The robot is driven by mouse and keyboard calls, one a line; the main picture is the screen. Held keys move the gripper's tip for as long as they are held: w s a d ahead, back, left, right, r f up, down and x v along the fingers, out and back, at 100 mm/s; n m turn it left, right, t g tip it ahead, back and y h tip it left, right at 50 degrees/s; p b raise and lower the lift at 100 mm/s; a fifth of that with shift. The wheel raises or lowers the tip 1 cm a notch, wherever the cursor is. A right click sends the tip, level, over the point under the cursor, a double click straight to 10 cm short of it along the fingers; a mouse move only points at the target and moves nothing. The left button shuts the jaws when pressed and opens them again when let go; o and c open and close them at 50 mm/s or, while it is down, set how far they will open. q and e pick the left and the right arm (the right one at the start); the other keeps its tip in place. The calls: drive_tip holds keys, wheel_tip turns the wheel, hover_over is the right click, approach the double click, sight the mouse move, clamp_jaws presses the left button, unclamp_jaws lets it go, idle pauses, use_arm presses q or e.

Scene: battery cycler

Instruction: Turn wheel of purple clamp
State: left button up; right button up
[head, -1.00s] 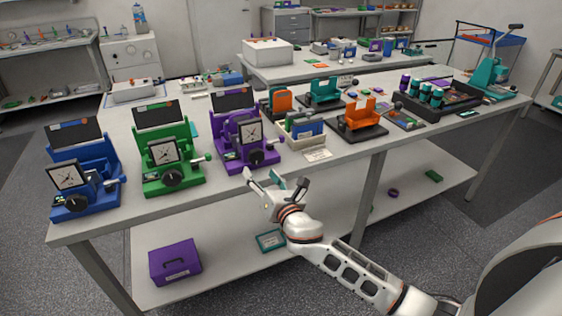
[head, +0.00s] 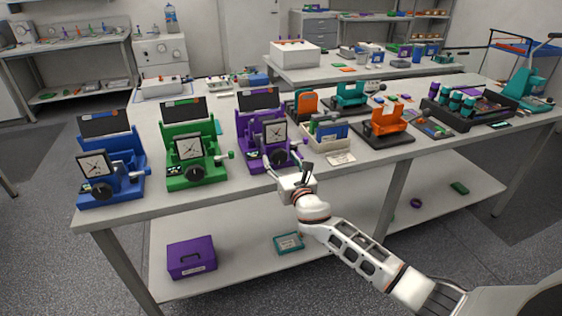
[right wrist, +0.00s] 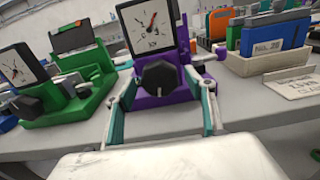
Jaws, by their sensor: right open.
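The purple clamp (head: 254,143) stands near the front edge of the table, with a square white dial (right wrist: 149,26) on it. Its black wheel (right wrist: 161,77) faces me below the dial in the right wrist view. My right gripper (head: 287,166) is open in front of the purple clamp. In the right wrist view its two fingers (right wrist: 163,92) stand apart, one to each side of the wheel, with the wheel beyond and between them. In the head view my gripper partly hides the wheel. My left gripper is not in view.
A green clamp (head: 190,150) and a blue clamp (head: 110,165) stand to the left. A cream holder with blue and green pieces (head: 327,135) stands close on the right. An orange cradle (head: 388,120) is further right. A white label card (head: 341,158) lies at the table edge.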

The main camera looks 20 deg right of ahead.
drive_tip(key=c, duration=1.1)
drive_tip(key=shift+m, duration=2.1)
drive_tip(key=o, duration=1.1)
drive_tip(key=s, duration=1.2)
drive_tip(key=shift+d, duration=0.2)
